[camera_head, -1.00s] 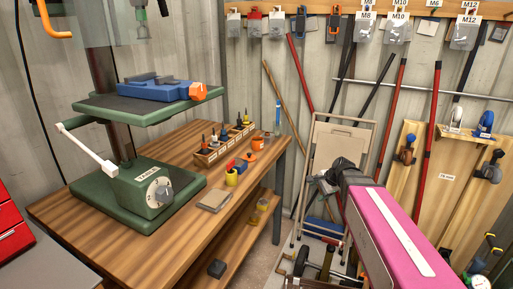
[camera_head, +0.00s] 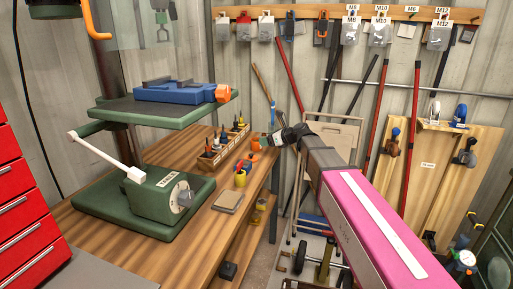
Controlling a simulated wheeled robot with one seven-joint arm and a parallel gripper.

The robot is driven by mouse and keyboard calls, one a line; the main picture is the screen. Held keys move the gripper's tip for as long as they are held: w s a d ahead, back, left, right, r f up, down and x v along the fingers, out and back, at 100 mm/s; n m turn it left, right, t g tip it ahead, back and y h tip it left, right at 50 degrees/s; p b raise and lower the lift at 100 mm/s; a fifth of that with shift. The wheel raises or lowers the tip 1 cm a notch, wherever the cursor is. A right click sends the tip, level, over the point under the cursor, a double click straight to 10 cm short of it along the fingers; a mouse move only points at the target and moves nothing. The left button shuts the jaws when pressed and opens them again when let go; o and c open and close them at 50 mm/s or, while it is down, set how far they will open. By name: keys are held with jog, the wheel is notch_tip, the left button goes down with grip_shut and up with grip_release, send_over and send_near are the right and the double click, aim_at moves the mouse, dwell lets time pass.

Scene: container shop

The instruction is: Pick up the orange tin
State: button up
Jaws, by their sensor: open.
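A small orange tin (camera_head: 255,144) stands on the wooden bench, near its far right edge and just right of the wooden rack. My gripper (camera_head: 271,141) reaches in from the right, close to the tin's right side in the picture. Its jaws are small and dark here; they are open and I see nothing held. I cannot tell how much gap is left between the jaws and the tin.
A green drill press (camera_head: 160,205) with a blue vise (camera_head: 180,93) stands on the bench (camera_head: 150,250). A rack (camera_head: 215,160) of tools, a yellow cup (camera_head: 240,179) and a grey-beige block (camera_head: 228,201) are near the tin. A red drawer cabinet (camera_head: 25,215) is at left.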

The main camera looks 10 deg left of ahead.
aim_at(257, 144)
jog(key=x, duration=0.7)
jog(key=shift+a+f, duration=0.25)
jog(key=shift+a, duration=0.05)
jog(key=c, duration=0.8)
jog(key=shift+c, duration=0.6)
jog(key=shift+r, duration=0.15)
